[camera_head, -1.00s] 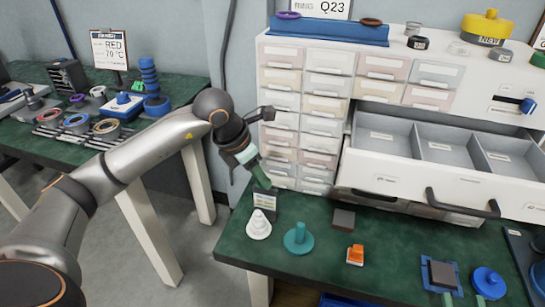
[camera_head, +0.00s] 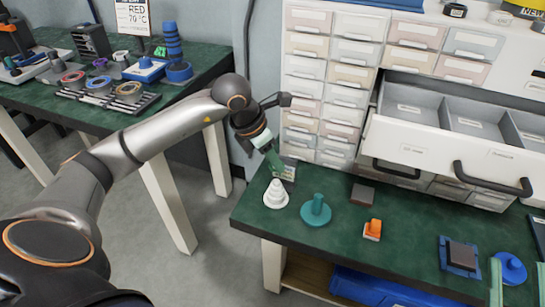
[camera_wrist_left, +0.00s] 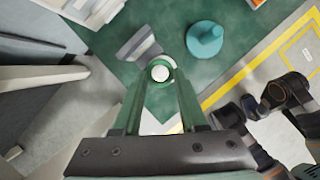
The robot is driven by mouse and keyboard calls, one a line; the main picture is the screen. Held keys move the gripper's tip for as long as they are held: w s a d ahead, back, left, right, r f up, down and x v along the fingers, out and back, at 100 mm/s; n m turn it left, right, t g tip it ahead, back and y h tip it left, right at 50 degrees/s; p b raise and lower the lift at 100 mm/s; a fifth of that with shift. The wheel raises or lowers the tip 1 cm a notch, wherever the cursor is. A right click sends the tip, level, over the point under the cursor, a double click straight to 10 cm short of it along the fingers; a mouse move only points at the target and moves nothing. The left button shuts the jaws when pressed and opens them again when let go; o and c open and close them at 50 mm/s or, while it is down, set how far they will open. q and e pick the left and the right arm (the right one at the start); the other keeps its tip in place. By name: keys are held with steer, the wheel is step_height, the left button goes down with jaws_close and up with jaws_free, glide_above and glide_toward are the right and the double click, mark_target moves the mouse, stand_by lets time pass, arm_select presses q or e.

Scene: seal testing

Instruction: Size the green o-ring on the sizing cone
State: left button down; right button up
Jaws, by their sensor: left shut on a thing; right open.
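The white stepped sizing cone (camera_head: 276,195) stands upright on the green bench near its left front corner. My left gripper (camera_head: 281,169) points down just above and behind the cone in the head view. In the left wrist view its green fingers are shut on a thin green o-ring (camera_wrist_left: 161,62). The white cone top (camera_wrist_left: 160,73) shows through or just below the ring; I cannot tell whether they touch. My right gripper (camera_head: 518,285) shows only as two pale green fingers, apart, at the bottom right of the head view.
A teal peg on a round base (camera_head: 316,211) stands right of the cone, with an orange block (camera_head: 373,230) beyond. A small sign (camera_head: 286,172) stands behind the cone. The drawer cabinet (camera_head: 345,75) has an open drawer (camera_head: 450,150) overhanging the bench. A blue disc (camera_head: 511,268) lies at right.

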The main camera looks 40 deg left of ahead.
mark_target(275, 181)
arm_select(q)
steer(key=shift+f+b, duration=0.6)
steer(key=shift+f, duration=0.5)
arm_select(e)
steer(key=s+r+n+y, duration=0.4)
steer(key=s+r+y, duration=0.1)
steer(key=r+y, duration=0.1)
steer(key=shift+a+r+n+t, duration=0.3)
steer(key=shift+a+n, duration=0.1)
steer(key=shift+a, duration=0.05)
arm_select(q)
steer(key=shift+f+b, duration=0.25)
steer(key=shift+b, duration=0.1)
arm_select(e)
steer(key=shift+f, duration=0.2)
arm_select(q)
steer(key=shift+f+b, duration=1.45)
steer(key=shift+f, duration=0.35)
steer(key=shift+c, duration=1.9)
jaws_free()
arm_select(e)
step_height(275, 181, down, 3)
steer(key=shift+r, duration=0.1)
